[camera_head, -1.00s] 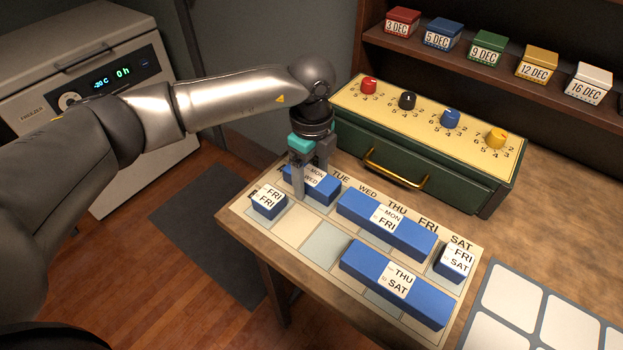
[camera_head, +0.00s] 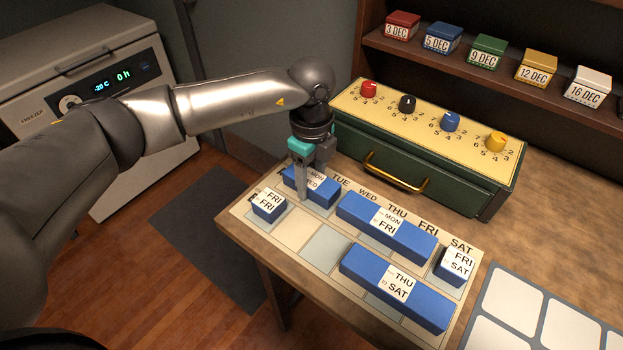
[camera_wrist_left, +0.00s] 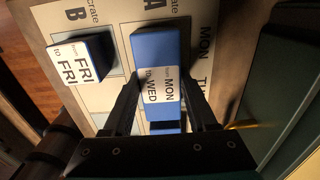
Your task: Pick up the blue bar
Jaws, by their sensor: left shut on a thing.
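Several blue bars with white day labels lie on a printed day board (camera_head: 268,222). My left gripper (camera_head: 312,190) points down at the board's far left and is shut on the blue bar marked MON to WED (camera_head: 322,193). In the left wrist view its fingers (camera_wrist_left: 160,105) sit on either side of this bar (camera_wrist_left: 157,52), across its label. The bar appears to rest on the board. A short FRI to FRI block (camera_head: 268,205) stands just beside it. It also shows in the left wrist view (camera_wrist_left: 82,62). My right gripper is not in view.
A MON to FRI bar (camera_head: 418,240), a THU to SAT bar (camera_head: 425,303) and a FRI to SAT block (camera_head: 455,266) lie on the board. A green box with knobs (camera_head: 345,140) stands close behind. A grey-framed panel (camera_head: 487,310) lies at right.

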